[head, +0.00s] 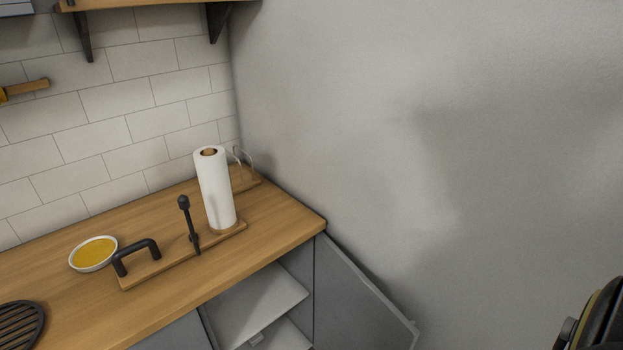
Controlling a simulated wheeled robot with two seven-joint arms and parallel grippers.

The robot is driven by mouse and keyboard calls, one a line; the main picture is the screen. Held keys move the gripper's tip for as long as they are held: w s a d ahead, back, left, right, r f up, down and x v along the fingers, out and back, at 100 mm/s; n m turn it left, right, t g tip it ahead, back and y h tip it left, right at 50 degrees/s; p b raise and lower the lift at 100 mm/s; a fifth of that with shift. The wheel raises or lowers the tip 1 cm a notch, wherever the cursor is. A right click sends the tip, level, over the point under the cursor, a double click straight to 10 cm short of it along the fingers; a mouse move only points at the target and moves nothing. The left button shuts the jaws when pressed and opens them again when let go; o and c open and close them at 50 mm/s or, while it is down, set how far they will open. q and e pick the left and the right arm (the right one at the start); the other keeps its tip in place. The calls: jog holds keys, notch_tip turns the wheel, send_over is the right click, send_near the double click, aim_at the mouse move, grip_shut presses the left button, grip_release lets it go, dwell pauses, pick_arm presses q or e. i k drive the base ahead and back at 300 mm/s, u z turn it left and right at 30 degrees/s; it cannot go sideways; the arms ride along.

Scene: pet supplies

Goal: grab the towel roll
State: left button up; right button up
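The towel roll (216,192) is white with a brown core opening at its top. It stands upright at the right end of a wooden board (160,268) on the wooden counter, near the corner. A black upright post (189,222) and a black curved handle (136,255) are on the same board, left of the roll. Neither of my grippers shows clearly. A dark piece with a yellowish edge at the lower right may be part of my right arm; no fingertips show there.
A bowl of yellow contents (93,254) and a dark slatted round item (20,325) sit on the counter (275,220). A wire rack (243,165) stands behind the roll. A grey cabinet door (365,300) hangs open below. A shelf (150,4) is above.

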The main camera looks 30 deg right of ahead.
aim_at(212, 171)
jog(key=z, duration=0.75)
jog(key=i, duration=0.85)
jog(key=u, duration=1.45)
